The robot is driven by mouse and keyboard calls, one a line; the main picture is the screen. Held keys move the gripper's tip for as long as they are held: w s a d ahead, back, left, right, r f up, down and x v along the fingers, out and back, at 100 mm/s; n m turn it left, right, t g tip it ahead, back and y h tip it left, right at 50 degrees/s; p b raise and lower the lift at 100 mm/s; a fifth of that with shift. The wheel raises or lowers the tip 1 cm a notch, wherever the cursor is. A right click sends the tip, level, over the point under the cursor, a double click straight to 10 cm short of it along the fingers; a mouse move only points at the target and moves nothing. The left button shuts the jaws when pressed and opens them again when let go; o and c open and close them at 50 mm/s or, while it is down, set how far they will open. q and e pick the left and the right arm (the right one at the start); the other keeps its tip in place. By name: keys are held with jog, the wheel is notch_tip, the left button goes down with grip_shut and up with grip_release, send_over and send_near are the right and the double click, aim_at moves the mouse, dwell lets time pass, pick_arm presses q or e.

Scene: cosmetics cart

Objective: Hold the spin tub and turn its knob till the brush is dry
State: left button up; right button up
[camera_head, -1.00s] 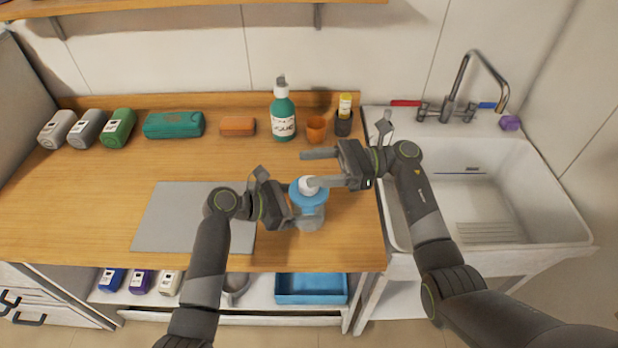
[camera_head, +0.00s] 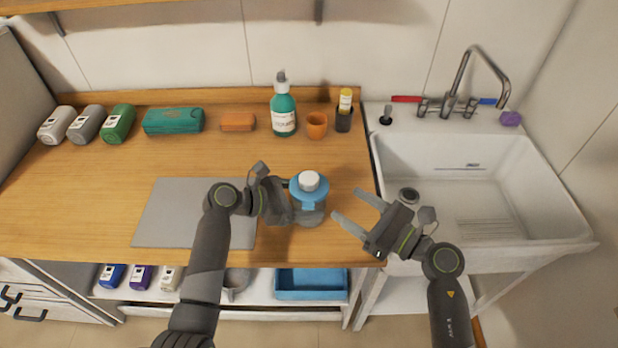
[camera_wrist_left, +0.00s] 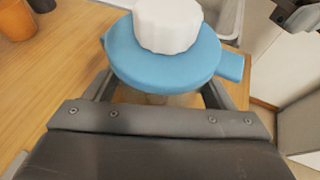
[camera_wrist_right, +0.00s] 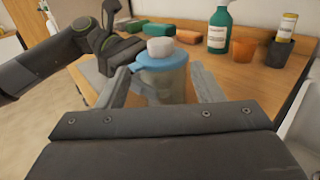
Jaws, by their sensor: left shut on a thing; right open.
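The spin tub (camera_head: 309,212) stands upright on the wooden counter near its front right, with a clear body, a blue lid and a white knob (camera_head: 309,181) on top. In the left wrist view the blue lid (camera_wrist_left: 165,60) and white knob (camera_wrist_left: 167,22) fill the upper middle. My left gripper (camera_head: 290,207) is shut on the tub from its left side. My right gripper (camera_head: 348,208) is open and empty, to the right of the tub and apart from it. The right wrist view shows the tub (camera_wrist_right: 160,80) beyond the open fingers. No brush can be made out in the tub.
A grey mat (camera_head: 165,215) lies left of the tub. A green pump bottle (camera_head: 283,112), an orange cup (camera_head: 316,125) and a dark holder (camera_head: 343,120) with a yellow-topped item stand behind. The white sink (camera_head: 540,200) is to the right.

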aim_at(317, 184)
jog(key=x, duration=1.2)
jog(key=c, duration=1)
jog(key=shift+o, duration=0.2)
jog(key=shift+n+g, duration=0.3)
